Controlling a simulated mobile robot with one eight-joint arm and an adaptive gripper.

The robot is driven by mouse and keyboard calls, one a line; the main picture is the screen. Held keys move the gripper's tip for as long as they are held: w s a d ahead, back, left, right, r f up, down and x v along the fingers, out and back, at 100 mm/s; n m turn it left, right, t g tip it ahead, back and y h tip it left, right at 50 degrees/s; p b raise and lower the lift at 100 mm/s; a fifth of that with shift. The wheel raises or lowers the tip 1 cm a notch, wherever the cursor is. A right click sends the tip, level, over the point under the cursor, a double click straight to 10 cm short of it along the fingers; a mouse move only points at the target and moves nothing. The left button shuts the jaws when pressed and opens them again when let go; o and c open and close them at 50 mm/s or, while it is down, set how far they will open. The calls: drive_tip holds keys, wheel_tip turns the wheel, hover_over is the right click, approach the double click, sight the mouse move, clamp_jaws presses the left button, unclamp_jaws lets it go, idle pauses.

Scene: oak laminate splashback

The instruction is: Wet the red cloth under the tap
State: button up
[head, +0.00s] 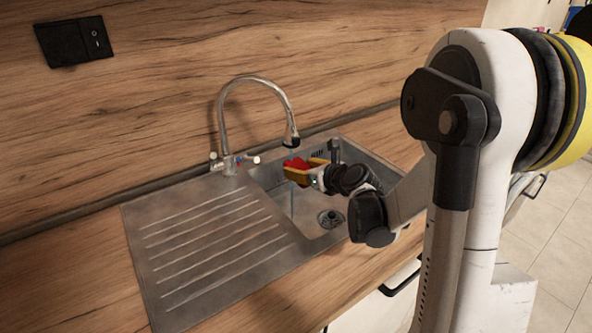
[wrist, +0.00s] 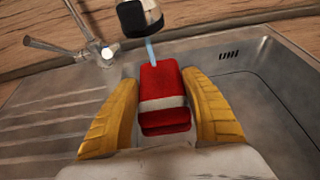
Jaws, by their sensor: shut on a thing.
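The red cloth (wrist: 163,85), folded with a pale stripe across it, is between the yellow fingers of my gripper (wrist: 162,112) in the wrist view. In the head view the red cloth (head: 295,163) shows at the end of my gripper (head: 299,173), over the sink bowl. My gripper is shut on the cloth. The tap (head: 258,82) is a curved chrome spout with its outlet above the cloth. A thin bluish stream of water (wrist: 151,52) runs from the tap outlet (wrist: 139,15) to the far end of the cloth.
The steel sink bowl (head: 268,178) has a drain (head: 331,218) at its bottom. A ridged draining board (head: 150,275) lies to the left. The wooden splashback (head: 160,110) stands behind, with a black switch plate (head: 74,41). My arm reaches in from the right.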

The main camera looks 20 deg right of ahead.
drive_tip(key=s+d, duration=0.2)
drive_tip(key=s, duration=0.3)
drive_tip(key=shift+s+d, duration=0.3)
drive_tip(key=shift+d, duration=0.1)
idle(1.1)
drive_tip(key=s+d+r+p, duration=0.2)
drive_tip(key=s+r, duration=0.2)
drive_tip(key=shift+s+p, duration=0.25)
drive_tip(key=shift+p, duration=0.15)
drive_tip(key=shift+d, duration=0.1)
idle(0.4)
